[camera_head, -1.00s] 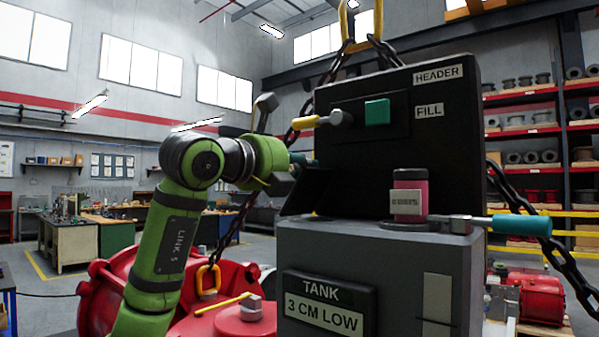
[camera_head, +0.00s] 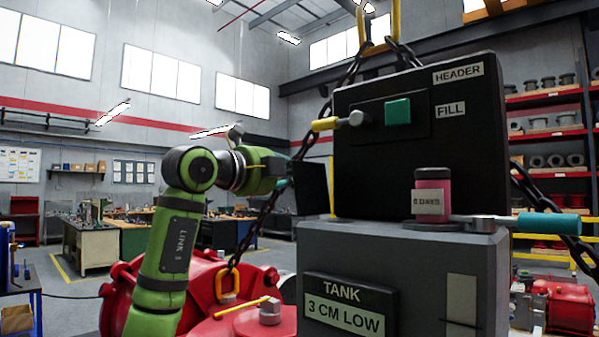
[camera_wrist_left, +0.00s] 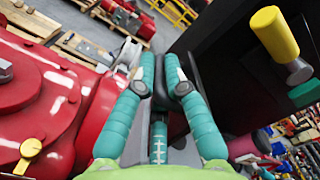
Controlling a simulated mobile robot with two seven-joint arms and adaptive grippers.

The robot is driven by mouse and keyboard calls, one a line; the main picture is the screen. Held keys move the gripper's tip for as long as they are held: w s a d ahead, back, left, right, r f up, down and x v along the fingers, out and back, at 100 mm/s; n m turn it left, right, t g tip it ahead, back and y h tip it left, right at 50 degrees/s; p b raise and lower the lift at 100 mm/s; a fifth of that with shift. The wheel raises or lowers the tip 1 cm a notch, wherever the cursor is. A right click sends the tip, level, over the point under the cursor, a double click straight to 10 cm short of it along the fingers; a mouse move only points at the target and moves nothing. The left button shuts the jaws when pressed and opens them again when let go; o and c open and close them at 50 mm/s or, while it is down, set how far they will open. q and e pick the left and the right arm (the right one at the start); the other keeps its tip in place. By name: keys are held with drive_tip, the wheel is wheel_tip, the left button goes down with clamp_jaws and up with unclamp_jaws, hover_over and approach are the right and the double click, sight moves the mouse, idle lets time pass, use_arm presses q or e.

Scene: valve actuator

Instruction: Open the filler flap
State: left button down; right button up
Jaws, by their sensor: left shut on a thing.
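The black header box (camera_head: 400,170), labelled HEADER and FILL, stands on the grey tank (camera_head: 400,250). A dark flap-like panel (camera_head: 313,188) stands out from its lower left side, with a yellow strip (camera_head: 332,186) along its right edge. My left gripper (camera_head: 285,180) is at the panel's left edge, its tips partly hidden in the head view. In the left wrist view, the teal fingers of my left gripper (camera_wrist_left: 161,72) are shut on a thin dark piece (camera_wrist_left: 160,92), which looks like the panel's edge. My right gripper is out of view.
A yellow-handled lever (camera_head: 325,124) and a green button (camera_head: 398,112) sit on the box front, above the gripper. A pink canister (camera_head: 433,190) and a teal-handled lever (camera_head: 548,223) are on the tank top. Chains (camera_head: 268,215) hang beside the arm, above red machinery (camera_head: 115,292).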

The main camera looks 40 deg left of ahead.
use_arm(q)
drive_tip(key=shift+a+f+n, duration=0.25)
drive_tip(key=shift+n, duration=0.05)
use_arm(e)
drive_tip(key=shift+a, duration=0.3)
use_arm(q)
drive_tip(key=shift+w, duration=0.1)
drive_tip(key=c, duration=1.3)
unclamp_jaws()
drive_tip(key=s, duration=0.8)
drive_tip(key=s+a, duration=0.1)
drive_tip(key=s, duration=0.3)
drive_tip(key=shift+f, duration=0.1)
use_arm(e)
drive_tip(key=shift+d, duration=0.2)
